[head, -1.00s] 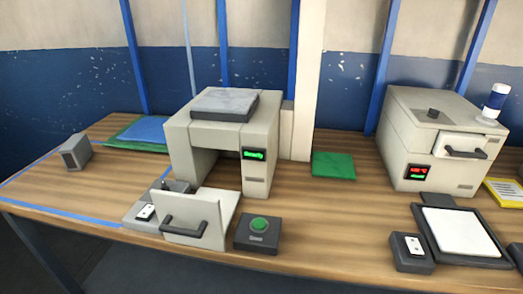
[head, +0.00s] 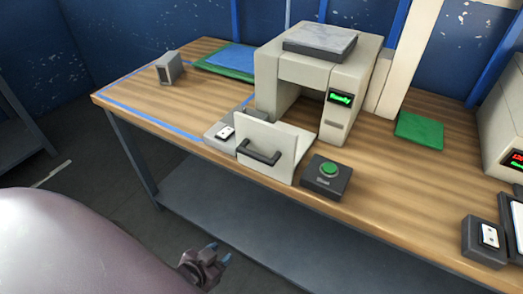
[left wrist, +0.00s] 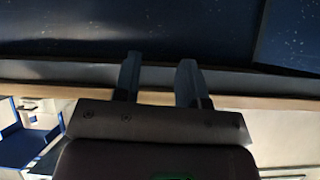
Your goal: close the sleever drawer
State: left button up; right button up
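The sleever (head: 268,85) is a beige machine with a green "Ready" display on the table. Its drawer (head: 285,140) is pulled out at the front, with a beige front panel and a dark bar handle (head: 258,155). A small white item with a dark mark (head: 226,132) lies on the drawer's grey tray, left of the panel. My left gripper (head: 222,253) is low in the head view, below and left of the drawer and apart from it. In the left wrist view its two fingers (left wrist: 159,82) are spread with nothing between them. My right gripper is not in view.
A dark box with a green button (head: 327,177) stands right of the drawer. A grey block (head: 169,68) and blue and green sheets (head: 228,60) lie left of the machine. The wooden table's front edge (head: 390,236) runs between my left gripper and the drawer.

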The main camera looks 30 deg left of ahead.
aim_at(282, 162)
pick_arm(q)
jog(key=shift+w+d+r+t, duration=0.15)
jog(key=shift+d+r, duration=0.3)
jog(key=shift+d, duration=0.05)
jog(key=shift+w+d+r+t, duration=0.15)
jog(key=shift+d+r, duration=0.3)
jog(key=c, duration=0.5)
jog(key=r+m, duration=0.1)
jog(key=w+d+r+m+t, duration=0.1)
jog(key=r, duration=0.3)
jog(key=shift+w+d+m, duration=0.25)
jog(key=shift+d+m, duration=0.15)
grip_shut()
notch_tip(282, 162, up, 13)
jog(key=w+d+m+t, duration=0.3)
jog(key=m+t, duration=0.2)
jog(key=m, duration=0.9)
jog(key=shift+y, duration=0.3)
jog(key=w, duration=0.4)
jog(key=w+p, duration=0.1)
jog(key=w, duration=0.8)
jog(key=shift+a+r, duration=0.15)
jog(key=shift+a, duration=0.2)
jog(key=shift+p, duration=0.3)
